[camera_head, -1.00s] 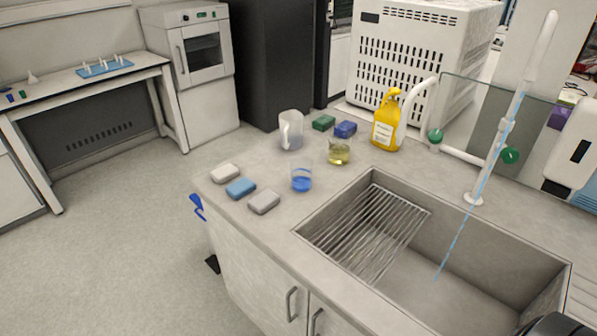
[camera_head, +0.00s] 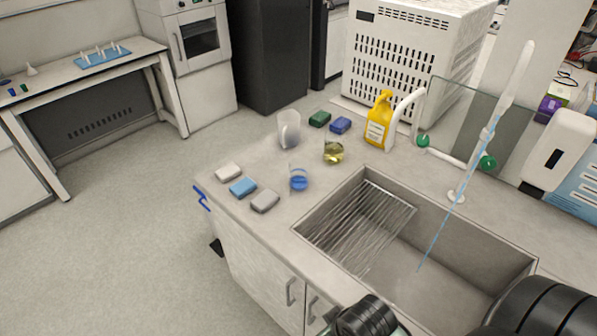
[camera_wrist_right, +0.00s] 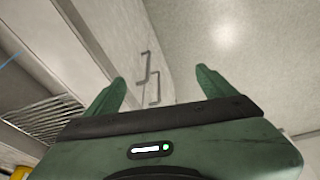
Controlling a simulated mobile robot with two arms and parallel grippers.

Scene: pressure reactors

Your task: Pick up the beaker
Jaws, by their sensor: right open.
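A small glass beaker with blue liquid (camera_head: 298,182) stands upright on the counter, left of the sink. A second beaker with yellow liquid (camera_head: 333,154) stands behind it and to the right. A pale jug with a handle (camera_head: 289,130) stands further back. My right gripper (camera_wrist_right: 160,78) is open and empty in the right wrist view, its green fingers spread above the cabinet front and floor. No beaker shows in that view. Dark parts of my right arm show at the bottom right of the head view. My left gripper is not in view.
The sink (camera_head: 455,248) with a drain rack (camera_head: 358,225) lies right of the beakers, under a tall tap (camera_head: 490,130) with a blue stream. Sponges (camera_head: 243,187) lie at the counter's left edge. A yellow bottle (camera_head: 379,120) stands behind. The floor left is clear.

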